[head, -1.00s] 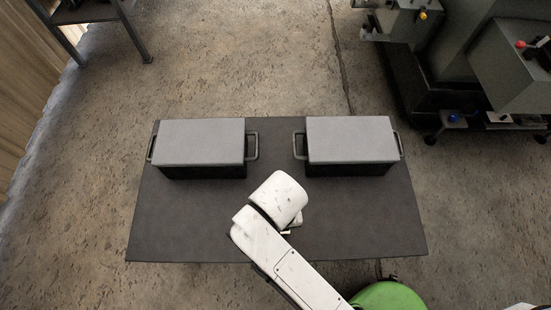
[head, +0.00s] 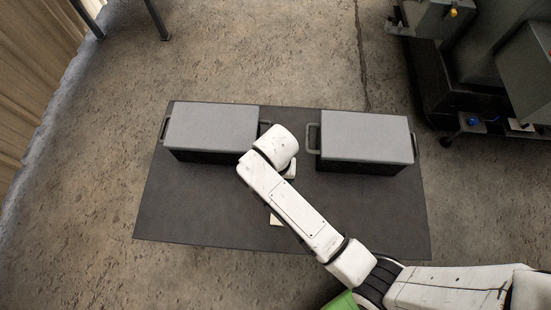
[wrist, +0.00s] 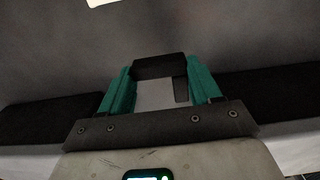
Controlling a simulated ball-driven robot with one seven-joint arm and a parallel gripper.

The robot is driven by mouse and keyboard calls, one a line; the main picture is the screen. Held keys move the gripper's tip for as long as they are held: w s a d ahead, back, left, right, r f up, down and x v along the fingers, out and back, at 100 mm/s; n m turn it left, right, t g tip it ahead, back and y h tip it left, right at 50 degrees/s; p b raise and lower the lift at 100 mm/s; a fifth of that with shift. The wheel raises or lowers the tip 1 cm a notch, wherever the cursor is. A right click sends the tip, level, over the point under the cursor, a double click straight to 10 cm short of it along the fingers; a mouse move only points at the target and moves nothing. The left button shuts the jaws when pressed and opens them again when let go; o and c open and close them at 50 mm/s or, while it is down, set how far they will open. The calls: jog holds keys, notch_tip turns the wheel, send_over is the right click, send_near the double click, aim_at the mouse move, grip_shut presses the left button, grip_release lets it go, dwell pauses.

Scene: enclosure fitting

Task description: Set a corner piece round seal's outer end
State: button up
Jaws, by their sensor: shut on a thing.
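In the wrist view my gripper (wrist: 160,80) has its two teal fingers closed on a dark, angled piece (wrist: 160,66), which looks like the corner piece. It spans the fingertips, with a short leg at its right side. In the head view my gripper is hidden beneath my white wrist, near the gap between two lidded boxes. The left box (head: 212,128) and right box (head: 366,137) are dark with grey lids and side handles. I cannot make out the seal in either view.
The boxes stand on a dark mat (head: 190,215), whose front area is mostly clear. A small pale piece (head: 276,219) lies on it beside my arm. Grey machinery (head: 490,60) stands at the upper right, and metal legs (head: 157,18) at the upper left.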

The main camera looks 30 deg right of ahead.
jog(key=shift+w+d+f, duration=0.15)
jog(key=shift+w+f, duration=0.25)
jog(key=shift+f, duration=1.7)
jog(key=shift+f+b, duration=0.2)
jog(key=shift+b, duration=0.1)
jog(key=o, duration=1)
notch_tip(320, 180, up, 12)
jog(key=shift+r+p, duration=0.2)
jog(key=shift+p, duration=0.55)
